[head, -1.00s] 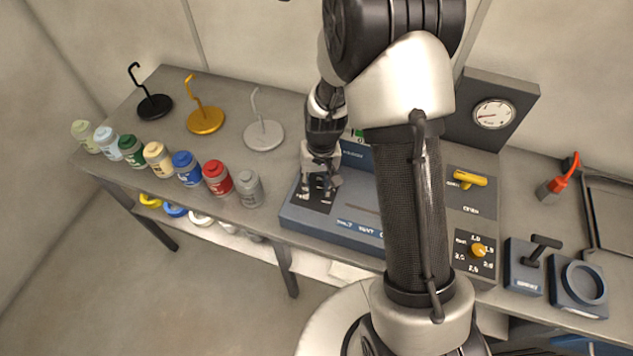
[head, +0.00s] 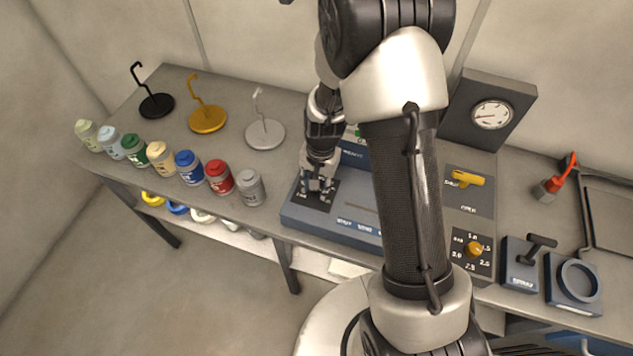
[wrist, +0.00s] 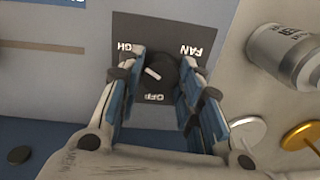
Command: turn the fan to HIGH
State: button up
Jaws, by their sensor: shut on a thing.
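The fan knob (wrist: 162,68) is a dark round dial with a white mark, on a dark plate (wrist: 187,29) in the wrist view. Upside-down lettering reads FAN at upper right, OFF below the knob, and a partly hidden word ending in GH at upper left. The white mark lies slanted, its upper end leaning left, toward the GH side. My gripper (wrist: 155,80) has a blue-padded finger on each side of the knob and is shut on it. In the head view my gripper (head: 317,190) is down at the left end of the blue-grey panel (head: 300,217) and hides the knob.
Several paint jars, including a grey one (head: 250,188), stand left of the panel. Hook stands, including a white one (head: 265,134), are behind them. A yellow lever (head: 464,178), a small yellow knob (head: 473,249) and a gauge box (head: 515,90) are right of my arm.

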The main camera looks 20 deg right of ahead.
dwell(0.3)
jog(key=o, duration=1.1)
jog(key=r, duration=1.2)
jog(key=shift+s+d, duration=0.25)
jog(key=shift+d, duration=0.05)
jog(key=s+r+n+t+b, duration=0.2)
jog(key=s+r+n+b, duration=0.15)
jog(key=s+r, duration=0.55)
jog(key=s+n+b, duration=0.1)
jog(key=s, duration=0.3)
jog(key=s+r+n+t+b, duration=0.1)
jog(key=s+n, duration=0.1)
jog(key=s, duration=0.1)
jog(key=s+r+n+t+b, duration=0.1)
jog(key=s, duration=0.3)
jog(key=shift+s+a+r+n+h, duration=0.25)
jog(key=shift+s+a+h, duration=0.05)
jog(key=shift+s+a, duration=0.05)
